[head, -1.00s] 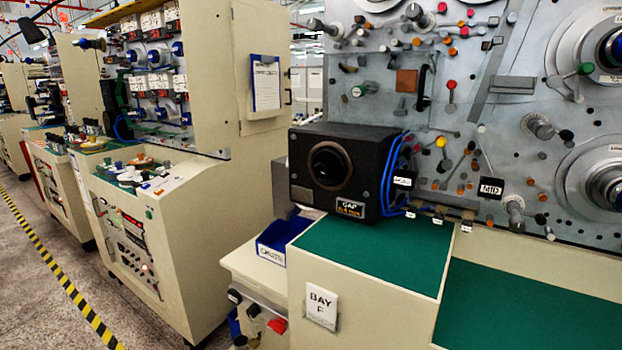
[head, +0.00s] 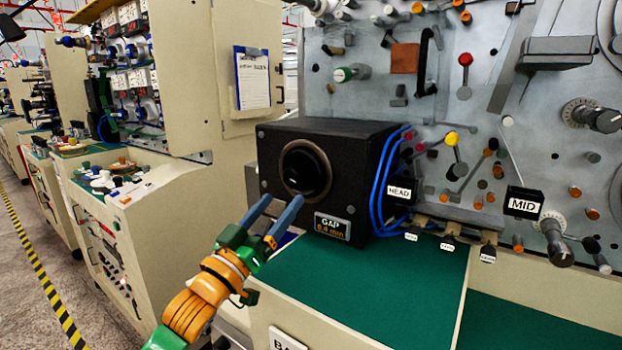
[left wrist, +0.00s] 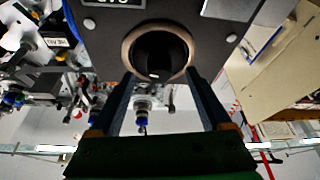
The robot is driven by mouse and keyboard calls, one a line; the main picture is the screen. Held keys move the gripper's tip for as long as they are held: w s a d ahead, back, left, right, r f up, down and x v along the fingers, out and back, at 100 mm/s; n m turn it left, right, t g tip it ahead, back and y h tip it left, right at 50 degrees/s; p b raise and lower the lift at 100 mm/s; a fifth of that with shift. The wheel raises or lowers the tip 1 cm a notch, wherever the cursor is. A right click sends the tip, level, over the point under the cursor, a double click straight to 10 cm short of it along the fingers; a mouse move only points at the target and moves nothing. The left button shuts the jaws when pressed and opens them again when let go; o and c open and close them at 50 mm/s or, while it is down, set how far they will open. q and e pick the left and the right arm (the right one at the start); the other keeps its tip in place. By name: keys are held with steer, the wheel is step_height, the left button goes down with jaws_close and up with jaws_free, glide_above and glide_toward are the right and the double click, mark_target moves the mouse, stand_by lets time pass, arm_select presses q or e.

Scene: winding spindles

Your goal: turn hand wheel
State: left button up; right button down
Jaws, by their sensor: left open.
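The hand wheel (head: 306,170) is a round black knob inside a brownish ring on the front of a black box (head: 274,146). A plate under it reads "GAP" with a small reading that looks like 0.4 mm (head: 332,227). My left gripper (head: 283,198) is open and empty, with its two blue-grey fingers pointing up at the wheel from the lower left. In the left wrist view the wheel (left wrist: 160,52) lies between and beyond the fingertips. The fingers appear short of it; contact cannot be made out. My right gripper is not in view.
A green work surface (head: 390,285) lies in front of the box. Blue cables (head: 380,190) run along the box's right side. A panel (head: 450,80) with several knobs and pegs stands behind. Cream cabinets (head: 195,120) stand at the left.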

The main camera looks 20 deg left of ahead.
mark_target(290, 179)
arm_select(q)
steer(key=r, duration=0.1)
steer(key=w+r+p, duration=0.1)
steer(key=r+p, duration=0.1)
steer(key=shift+w+d+r, duration=0.1)
steer(key=shift+w+r, duration=0.05)
steer(key=shift+w, duration=0.15)
steer(key=w, duration=0.1)
steer(key=w+d, duration=0.1)
steer(key=shift+w+r+p, duration=0.1)
steer(key=shift+w+p, duration=0.25)
steer(key=shift+w, duration=0.2)
steer(key=shift+s+a, duration=0.1)
steer(key=shift+s, duration=0.1)
steer(key=shift+c, duration=0.9)
jaws_close()
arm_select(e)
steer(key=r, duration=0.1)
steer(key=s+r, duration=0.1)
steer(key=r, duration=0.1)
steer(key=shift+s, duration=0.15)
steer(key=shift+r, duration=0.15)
